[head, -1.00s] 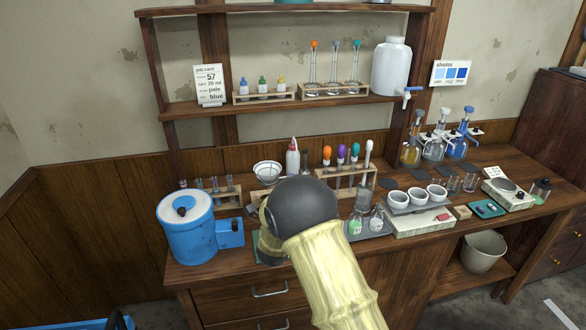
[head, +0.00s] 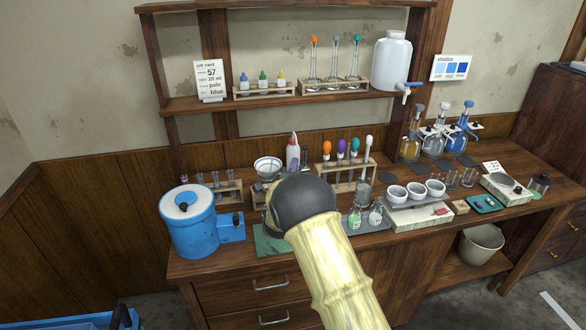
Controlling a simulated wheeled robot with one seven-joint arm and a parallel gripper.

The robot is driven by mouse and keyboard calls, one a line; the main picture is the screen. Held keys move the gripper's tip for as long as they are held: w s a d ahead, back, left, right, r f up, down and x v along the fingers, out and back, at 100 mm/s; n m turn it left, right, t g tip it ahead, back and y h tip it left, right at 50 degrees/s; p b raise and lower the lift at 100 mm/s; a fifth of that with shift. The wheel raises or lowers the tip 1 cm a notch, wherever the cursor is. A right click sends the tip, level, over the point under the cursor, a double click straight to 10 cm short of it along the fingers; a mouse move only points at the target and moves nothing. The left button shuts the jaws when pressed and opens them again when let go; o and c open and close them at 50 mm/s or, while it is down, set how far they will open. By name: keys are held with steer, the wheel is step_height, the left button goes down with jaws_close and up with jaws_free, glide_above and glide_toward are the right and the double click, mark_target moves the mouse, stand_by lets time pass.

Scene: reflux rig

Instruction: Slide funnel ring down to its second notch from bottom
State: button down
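A pale funnel (head: 268,164) stands towards the back of the bench, just left of the white-bodied red-marked bottle. Its ring and notched support are too small and too covered by my arm to make out, so I cannot tell which notch the ring is at. My arm's dark round joint and tan link cover the area in front of and below the funnel. My gripper is hidden behind them, so its fingers and their distance from the ring do not show.
A blue tank (head: 188,222) stands at the bench's left end, with a test-tube rack behind it. A green mat (head: 270,241) lies at the front edge. A rack of colored-top droppers (head: 350,186) and white cups (head: 416,191) stand to the right. A shelf hangs above.

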step_height(320, 180, down, 8)
steer(key=b, duration=1)
steer(key=shift+a, duration=0.15)
steer(key=c, duration=1.5)
jaws_free()
steer(key=shift+s+a, duration=0.1)
